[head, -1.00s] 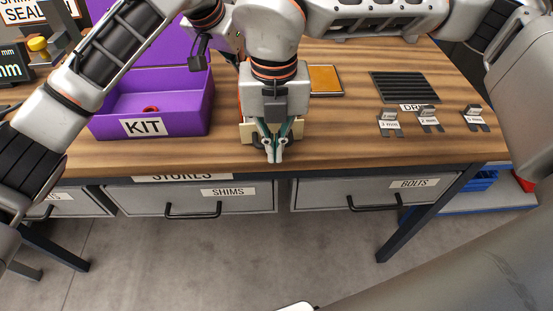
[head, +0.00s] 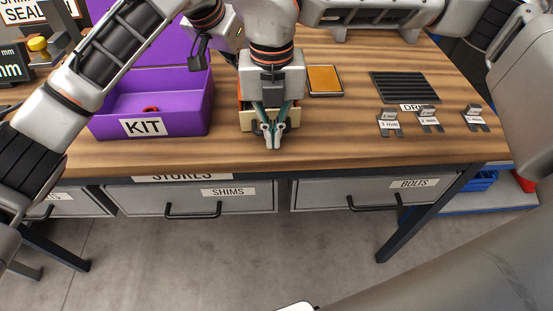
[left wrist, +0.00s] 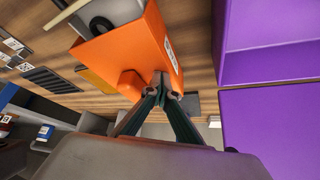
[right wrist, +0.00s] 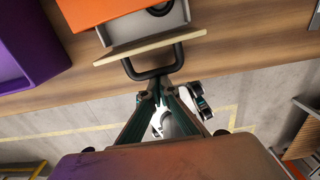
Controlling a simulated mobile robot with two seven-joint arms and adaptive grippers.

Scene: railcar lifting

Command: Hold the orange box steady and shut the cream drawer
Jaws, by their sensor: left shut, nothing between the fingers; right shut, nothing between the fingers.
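The orange box (left wrist: 125,58) fills the upper middle of the left wrist view; its edge (right wrist: 95,12) shows in the right wrist view. In the head view my right arm mostly hides it. My left gripper (left wrist: 164,92) is shut and empty, its tips at the box's wall beside an orange protrusion; exact contact is unclear. The cream drawer front (right wrist: 150,46) stands out from the box, with grey drawer walls showing behind. It also shows in the head view (head: 294,117). My right gripper (right wrist: 161,94) is shut and empty, its tips at the black handle (right wrist: 154,72). It also shows in the head view (head: 272,143).
A purple KIT box (head: 190,112) stands left of the orange box on the wooden table (head: 350,140). An orange-brown pad (head: 324,79), a black ribbed mat (head: 404,87) and small labelled holders (head: 430,119) lie right. Grey drawers (head: 240,203) hang below the table's front edge.

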